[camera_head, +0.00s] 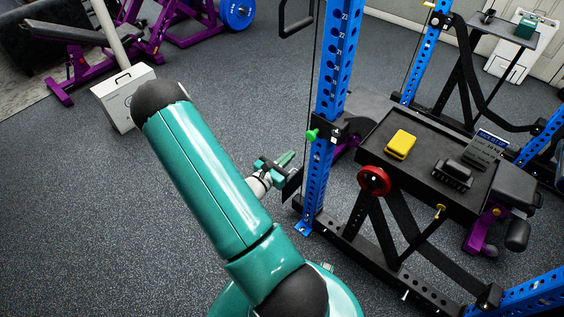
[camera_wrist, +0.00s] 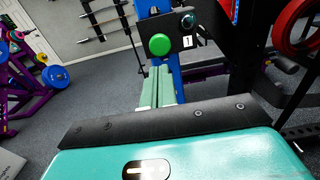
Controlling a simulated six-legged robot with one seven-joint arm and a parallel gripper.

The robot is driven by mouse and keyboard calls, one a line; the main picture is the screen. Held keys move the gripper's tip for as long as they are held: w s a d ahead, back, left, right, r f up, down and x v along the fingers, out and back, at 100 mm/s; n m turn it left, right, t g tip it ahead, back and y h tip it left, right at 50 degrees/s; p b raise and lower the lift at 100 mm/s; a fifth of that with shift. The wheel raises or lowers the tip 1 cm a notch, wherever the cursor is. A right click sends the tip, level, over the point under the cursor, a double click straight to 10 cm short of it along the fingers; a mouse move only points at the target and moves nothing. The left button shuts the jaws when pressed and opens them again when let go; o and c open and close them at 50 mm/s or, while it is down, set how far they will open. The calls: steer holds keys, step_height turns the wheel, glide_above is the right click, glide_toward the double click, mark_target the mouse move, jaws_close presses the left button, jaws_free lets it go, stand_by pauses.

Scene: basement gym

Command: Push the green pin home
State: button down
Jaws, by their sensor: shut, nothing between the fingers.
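The green pin (camera_head: 311,135) has a round knob and sticks out from the left side of a blue upright (camera_head: 330,90) of the rack. In the wrist view, the green pin (camera_wrist: 160,44) faces me, just beyond and above my fingertips. My gripper (camera_head: 287,159) is left of the upright and a little below the pin, with a small gap between them in the head view. In the wrist view, the fingers of my gripper (camera_wrist: 158,72) are closed together and empty. The pin's shaft is hidden behind its knob, so I cannot tell how deep it sits.
A black tray table (camera_head: 395,180) right of the upright holds a yellow block (camera_head: 401,144), a black dumbbell-like item (camera_head: 453,174) and a small display (camera_head: 486,149).

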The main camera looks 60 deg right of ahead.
mark_target(309, 138)
steer(key=d, duration=0.2)
steer(key=s+d, duration=0.1)
steer(key=d, duration=0.5)
steer(key=shift+s+d, duration=0.2)
